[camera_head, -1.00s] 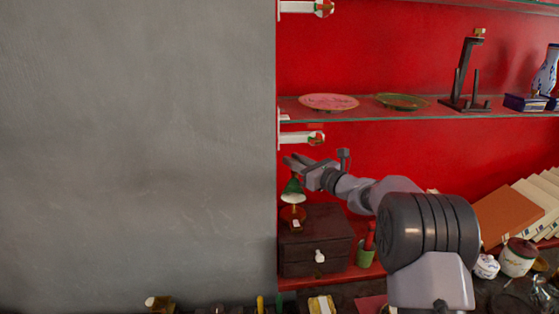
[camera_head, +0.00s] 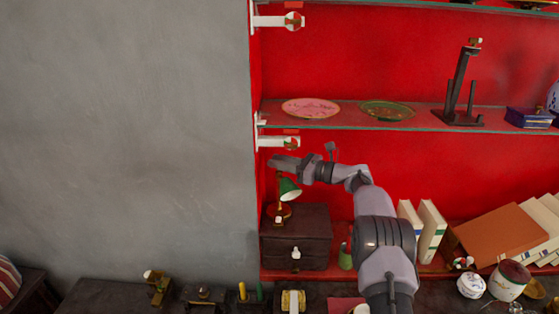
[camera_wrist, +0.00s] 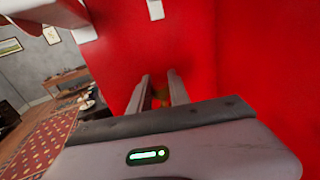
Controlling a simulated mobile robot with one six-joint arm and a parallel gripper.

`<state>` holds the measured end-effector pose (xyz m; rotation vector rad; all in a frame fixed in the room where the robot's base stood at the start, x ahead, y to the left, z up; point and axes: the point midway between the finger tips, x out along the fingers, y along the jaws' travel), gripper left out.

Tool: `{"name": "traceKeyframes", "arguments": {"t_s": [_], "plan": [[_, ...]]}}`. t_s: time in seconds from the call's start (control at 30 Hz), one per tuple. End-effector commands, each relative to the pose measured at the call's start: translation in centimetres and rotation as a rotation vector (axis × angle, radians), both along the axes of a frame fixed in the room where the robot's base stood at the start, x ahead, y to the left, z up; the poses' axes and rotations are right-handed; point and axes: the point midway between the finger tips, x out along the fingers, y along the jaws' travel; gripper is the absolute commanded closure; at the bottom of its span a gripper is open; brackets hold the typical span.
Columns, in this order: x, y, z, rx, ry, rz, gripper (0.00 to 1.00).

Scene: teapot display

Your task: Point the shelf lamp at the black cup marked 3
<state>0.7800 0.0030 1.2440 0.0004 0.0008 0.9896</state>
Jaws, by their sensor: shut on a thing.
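The shelf lamp has a green shade (camera_head: 289,189) and a reddish base (camera_head: 279,212). It stands on a small dark drawer cabinet (camera_head: 312,258) on the red shelf's lower level. The shade faces down and to the right. My gripper (camera_head: 277,164) is at the top of the lamp, just above the shade, and is shut on the lamp. In the wrist view the two fingers of my gripper (camera_wrist: 159,84) point at the red wall, with a small yellowish-green bit between them. I cannot make out a black cup marked 3 in either view.
A glass shelf above holds a pink plate (camera_head: 311,108), a green plate (camera_head: 387,111) and a dark stand (camera_head: 459,95). Books (camera_head: 432,230) and white jars (camera_head: 509,280) stand to the right. A green cup (camera_head: 345,256) is beside the cabinet. A grey wall is on the left.

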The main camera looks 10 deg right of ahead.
Motion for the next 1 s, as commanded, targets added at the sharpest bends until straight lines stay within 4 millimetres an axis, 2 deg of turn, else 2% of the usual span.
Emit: {"name": "traceKeyframes", "arguments": {"t_s": [0.5,0.53,0.6,0.63,0.9,1.0], "plan": [[0.05,0.02,-0.11,0.0,0.001,0.009,1.0],[0.05,0.02,-0.11,0.001,0.001,0.009,0.71],[0.05,0.03,-0.08,0.001,0.001,0.009,0.58],[0.05,0.03,-0.08,0.001,0.001,0.009,0.55],[0.05,0.0,-0.01,0.0,0.0,0.009,0.55],[-0.25,-0.59,0.02,0.0,0.0,0.008,0.55]]}}
